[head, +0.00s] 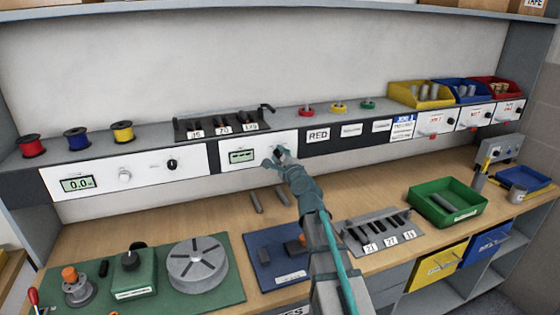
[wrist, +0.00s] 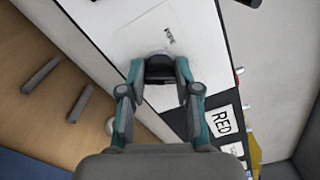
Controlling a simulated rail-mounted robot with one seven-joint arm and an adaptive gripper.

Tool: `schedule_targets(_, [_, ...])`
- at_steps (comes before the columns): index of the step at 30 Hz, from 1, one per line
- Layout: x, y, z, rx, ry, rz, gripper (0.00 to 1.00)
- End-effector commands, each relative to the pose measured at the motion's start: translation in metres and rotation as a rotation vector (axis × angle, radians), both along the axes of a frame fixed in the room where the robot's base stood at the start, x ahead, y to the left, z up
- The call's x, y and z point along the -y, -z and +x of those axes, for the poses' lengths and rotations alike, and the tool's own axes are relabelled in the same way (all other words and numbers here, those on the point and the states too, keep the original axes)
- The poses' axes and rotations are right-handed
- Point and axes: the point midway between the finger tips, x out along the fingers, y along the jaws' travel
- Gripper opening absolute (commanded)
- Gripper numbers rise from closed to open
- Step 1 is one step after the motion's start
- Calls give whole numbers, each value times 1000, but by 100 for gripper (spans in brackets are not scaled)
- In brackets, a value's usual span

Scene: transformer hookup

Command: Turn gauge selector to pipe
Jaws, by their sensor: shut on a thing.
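My gripper (head: 279,156) reaches up to the white panel (head: 229,159) with a small display (head: 242,156), on the front of the raised shelf. In the wrist view my gripper (wrist: 158,82) has its two fingers on either side of a dark knob (wrist: 158,68), which I take to be the gauge selector, and is shut on it. A light round base shows behind the knob. Small marking (wrist: 169,35) on the panel is too small to read, so I cannot tell which setting the knob points to.
Left of it is another panel with a 0.0 display (head: 78,184), a white knob (head: 125,175) and a black knob (head: 171,164). A RED label (head: 318,135) is to the right. Below, the bench holds two grey rods, a blue mat (head: 262,244) and a green tray (head: 425,209).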

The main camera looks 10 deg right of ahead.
Motion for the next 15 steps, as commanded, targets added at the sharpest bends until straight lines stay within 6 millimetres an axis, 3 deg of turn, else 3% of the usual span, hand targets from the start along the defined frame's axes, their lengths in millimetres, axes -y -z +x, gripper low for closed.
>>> schedule_targets(15, [0, 5, 0, 77, 1, -488, 0])
